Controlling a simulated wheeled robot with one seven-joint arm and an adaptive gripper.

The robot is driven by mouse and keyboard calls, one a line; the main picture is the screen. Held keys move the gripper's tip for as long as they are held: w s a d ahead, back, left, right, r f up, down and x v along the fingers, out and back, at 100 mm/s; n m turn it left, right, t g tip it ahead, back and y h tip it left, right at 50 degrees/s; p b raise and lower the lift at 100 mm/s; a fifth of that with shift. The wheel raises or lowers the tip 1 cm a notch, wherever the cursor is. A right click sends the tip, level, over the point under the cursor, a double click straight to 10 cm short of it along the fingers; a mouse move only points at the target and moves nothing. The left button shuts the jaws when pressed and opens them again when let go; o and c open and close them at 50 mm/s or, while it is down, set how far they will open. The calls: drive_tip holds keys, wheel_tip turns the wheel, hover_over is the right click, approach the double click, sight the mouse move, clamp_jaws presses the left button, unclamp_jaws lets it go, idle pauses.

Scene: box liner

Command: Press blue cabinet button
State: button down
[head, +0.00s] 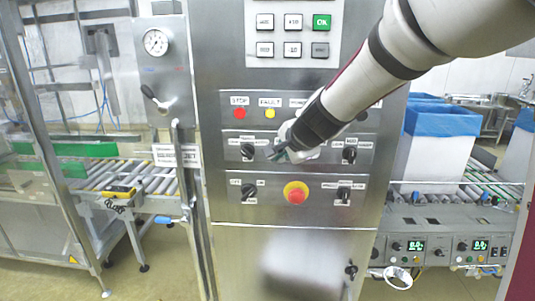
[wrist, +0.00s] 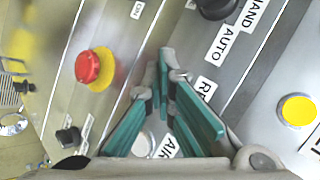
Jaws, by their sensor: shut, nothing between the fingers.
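The steel control cabinet (head: 290,240) stands in front of me in the head view, with rows of buttons and knobs. My gripper (head: 276,153) is in front of its middle row, between two black knobs. The wrist view shows my gripper (wrist: 164,62) with its teal fingers shut and empty, pointing along the panel. I see no blue button. A label starting "RE" (wrist: 207,90) is partly covered by a finger, and whatever is beside it is hidden. I cannot tell whether the fingertips touch the panel.
A red emergency button (head: 296,195) on a yellow disc sticks out just below my gripper. Black knobs (head: 248,150) flank it. A red button (head: 239,114) and a yellow button (head: 270,114) sit above. A conveyor with blue-lined boxes (head: 440,120) stands to the right.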

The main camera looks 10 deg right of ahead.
drive_tip(key=shift+s, duration=0.1)
drive_tip(key=shift+s+a, duration=0.25)
drive_tip(key=shift+s, duration=0.4)
drive_tip(key=shift+s, duration=0.1)
drive_tip(key=shift+s+a+p, duration=0.2)
drive_tip(key=shift+s+a, duration=0.05)
drive_tip(key=shift+s, duration=0.5)
drive_tip(key=shift+s+a+p, duration=0.2)
drive_tip(key=shift+s+a, duration=0.05)
drive_tip(key=shift+s, duration=0.55)
drive_tip(key=shift+s+a+p, duration=0.2)
drive_tip(key=shift+s+a, duration=0.05)
drive_tip(key=shift+s, duration=0.5)
drive_tip(key=s+a+r+n+g+y, duration=0.1)
drive_tip(key=s+a+r+n, duration=0.1)
drive_tip(key=s+n, duration=0.3)
drive_tip(key=s+a+r+n+g+y, duration=0.1)
drive_tip(key=s+r+n, duration=0.15)
drive_tip(key=s, duration=0.45)
drive_tip(key=s+d+f+n+g+h, duration=0.1)
drive_tip(key=s+d+n, duration=0.1)
drive_tip(key=s, duration=0.5)
drive_tip(key=s+d+f+n+g+h, duration=0.1)
drive_tip(key=s+d+n, duration=0.1)
drive_tip(key=s+n, duration=0.3)
drive_tip(key=s, duration=0.3)
drive_tip(key=shift+s+d+h, duration=0.15)
drive_tip(key=shift+h, duration=0.25)
